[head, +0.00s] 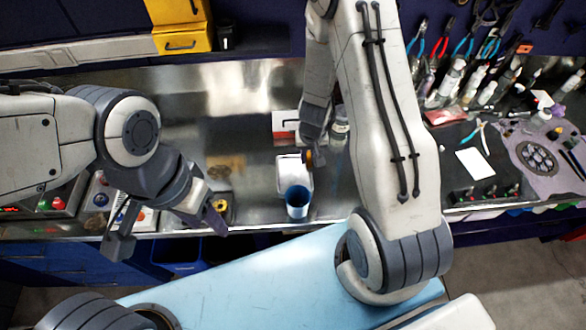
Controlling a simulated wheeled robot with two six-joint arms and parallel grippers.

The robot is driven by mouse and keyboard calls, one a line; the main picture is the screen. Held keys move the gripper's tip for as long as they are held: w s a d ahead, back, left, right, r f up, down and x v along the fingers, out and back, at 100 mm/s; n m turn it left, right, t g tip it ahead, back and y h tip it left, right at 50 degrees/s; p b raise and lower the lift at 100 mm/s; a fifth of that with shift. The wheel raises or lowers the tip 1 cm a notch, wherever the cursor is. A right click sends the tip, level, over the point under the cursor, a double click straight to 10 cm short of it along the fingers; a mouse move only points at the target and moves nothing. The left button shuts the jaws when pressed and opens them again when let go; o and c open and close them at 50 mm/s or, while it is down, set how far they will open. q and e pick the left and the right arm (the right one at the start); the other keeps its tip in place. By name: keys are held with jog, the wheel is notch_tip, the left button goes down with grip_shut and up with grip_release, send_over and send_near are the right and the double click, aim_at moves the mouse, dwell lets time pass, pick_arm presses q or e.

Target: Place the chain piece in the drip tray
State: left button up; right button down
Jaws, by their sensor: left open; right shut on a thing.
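My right gripper (312,148) reaches down from the top over the bench and is shut on a small dark and orange-brown thing (308,157), which looks like the chain piece; the fingers and arm hide part of it. It is above the back right part of a white tray (285,177), which looks like the drip tray. I cannot tell whether the held piece touches the tray. My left gripper (166,233) is open and empty, with its fingers apart over the bench's front edge.
A blue cup (297,203) stands at the tray's front, partly covering it. A red and white box (285,124) is behind the tray. A yellow and black round thing (222,207) lies near my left gripper. Tools and bottles (452,80) crowd the right; the bench's back left is clear.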

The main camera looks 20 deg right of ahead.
aim_at(294, 174)
jog(key=a+f, duration=0.1)
jog(key=a, duration=0.1)
jog(key=w+a+f, duration=0.1)
jog(key=shift+w+a+f, duration=0.15)
jog(key=shift+w+a, duration=0.05)
jog(key=shift+a, duration=0.15)
jog(key=shift+a+f, duration=0.15)
notch_tip(294, 174, down, 4)
jog(key=b, duration=0.3)
jog(key=shift+f+b, duration=0.15)
jog(key=shift+b, duration=0.2)
jog(key=c, duration=0.7)
grip_release()
jog(key=shift+c, duration=0.2)
